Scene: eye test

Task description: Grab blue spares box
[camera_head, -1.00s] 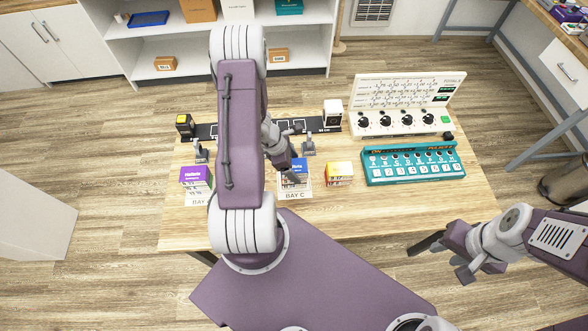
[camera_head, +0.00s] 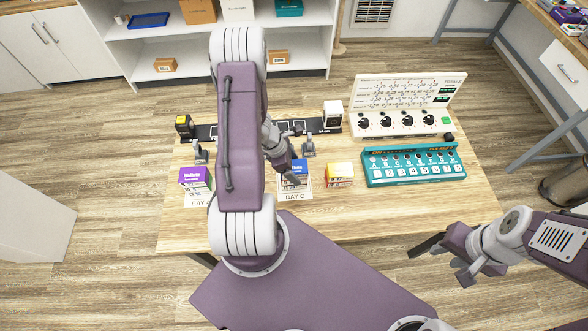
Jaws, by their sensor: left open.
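The blue spares box (camera_head: 300,167) stands on the table in the bay marked C, partly covered by my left gripper. My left gripper (camera_head: 287,171) is open and points down at the box's left side. I cannot tell whether its fingers touch the box or are around it. My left arm hides the middle of the table left of the box. My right gripper (camera_head: 445,259) is open and empty, in front of the table's right front edge.
A purple box (camera_head: 194,177) stands in bay A to the left, and a yellow-topped box (camera_head: 340,174) just right of bay C. A teal button panel (camera_head: 412,165) and a white dial panel (camera_head: 404,121) fill the table's right side. A dark track (camera_head: 322,124) runs behind.

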